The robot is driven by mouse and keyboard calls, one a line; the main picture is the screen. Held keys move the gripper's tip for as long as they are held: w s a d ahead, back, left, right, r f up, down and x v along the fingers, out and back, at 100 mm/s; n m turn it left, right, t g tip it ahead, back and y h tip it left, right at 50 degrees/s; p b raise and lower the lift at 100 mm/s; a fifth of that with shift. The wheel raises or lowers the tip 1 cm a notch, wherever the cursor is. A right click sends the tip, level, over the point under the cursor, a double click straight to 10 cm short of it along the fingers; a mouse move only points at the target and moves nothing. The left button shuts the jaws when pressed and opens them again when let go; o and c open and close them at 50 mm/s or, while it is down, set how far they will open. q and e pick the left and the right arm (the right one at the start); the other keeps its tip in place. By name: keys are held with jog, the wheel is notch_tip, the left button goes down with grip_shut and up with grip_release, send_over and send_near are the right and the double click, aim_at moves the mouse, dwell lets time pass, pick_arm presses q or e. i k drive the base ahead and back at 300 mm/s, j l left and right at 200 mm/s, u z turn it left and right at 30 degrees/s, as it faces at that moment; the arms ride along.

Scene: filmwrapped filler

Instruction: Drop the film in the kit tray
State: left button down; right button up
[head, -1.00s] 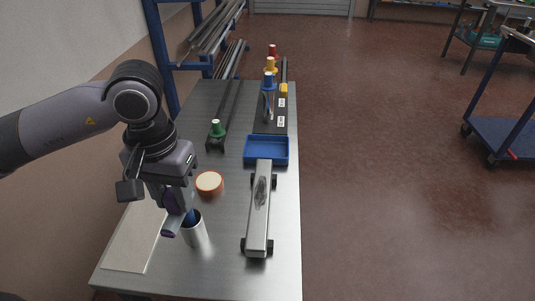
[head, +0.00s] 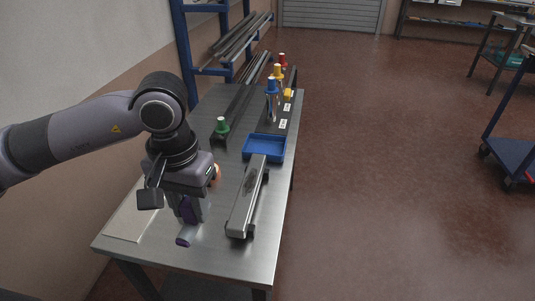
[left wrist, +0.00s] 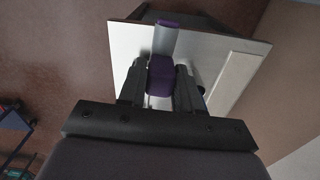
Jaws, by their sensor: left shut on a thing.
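My left gripper (head: 188,215) is shut on a grey object with purple parts (head: 183,242), held tilted above the near part of the steel table. In the left wrist view the gripper (left wrist: 160,85) has the object's purple block (left wrist: 161,75) between its fingers, and a grey bar extends away from it. The kit tray appears to be the shallow blue tray (head: 247,155), standing beyond the gripper to the right. A long silver bar (head: 242,205) with a dark patch lies in front of the tray. I cannot identify the film for certain. My right gripper is out of view.
An orange-rimmed round item (head: 216,173) is partly hidden behind my gripper. Bottles with green (head: 222,122), blue (head: 271,84), yellow and red caps stand farther back. A pale board (head: 128,222) lies at the near left. A blue cart (head: 515,160) stands right; floor between is clear.

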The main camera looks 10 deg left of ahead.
aim_at(260, 149)
jog(key=l+u, duration=0.1)
jog(key=l, duration=0.2)
jog(key=k+l, duration=0.15)
jog(key=l, duration=0.15)
jog(key=l+u, duration=0.25)
jog(key=l, duration=0.4)
jog(key=i+l+u, duration=0.1)
jog(key=l, duration=0.2)
jog(key=i+l+u, duration=0.15)
jog(key=l, duration=0.2)
jog(key=i+l+u, duration=0.1)
jog(key=l, duration=0.2)
jog(key=i+l+u, duration=0.25)
jog(key=i+l, duration=0.15)
jog(key=i+l+u, duration=0.15)
jog(key=l, duration=0.3)
jog(key=i+l+u, duration=0.25)
jog(key=i+l, duration=0.25)
jog(key=i, duration=0.2)
jog(key=i+l+u, duration=0.1)
jog(key=i, duration=0.5)
